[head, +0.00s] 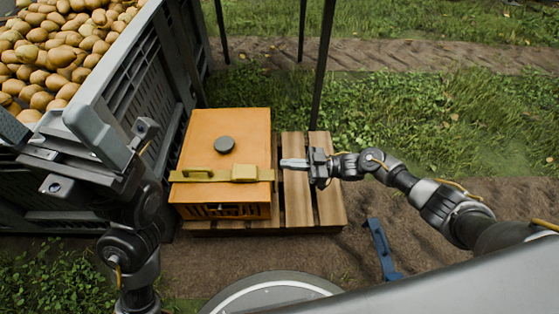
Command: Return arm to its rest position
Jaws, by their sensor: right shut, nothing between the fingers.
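My right arm reaches in from the right, and its gripper (291,163) is shut and empty. It hovers over the slats of a wooden pallet (330,195), just right of an orange box (228,128). My left arm rises from the bottom left, with its gripper (118,140) close beside the grey crate's wall. Its fingers are hard to make out against the grey parts around them, so I cannot tell whether it is open.
The orange box has a yellow latch bar (245,173) and a dark round cap (224,144). Dark posts (323,60) stand behind the pallet. A blue tool-like object (382,248) lies on the soil.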

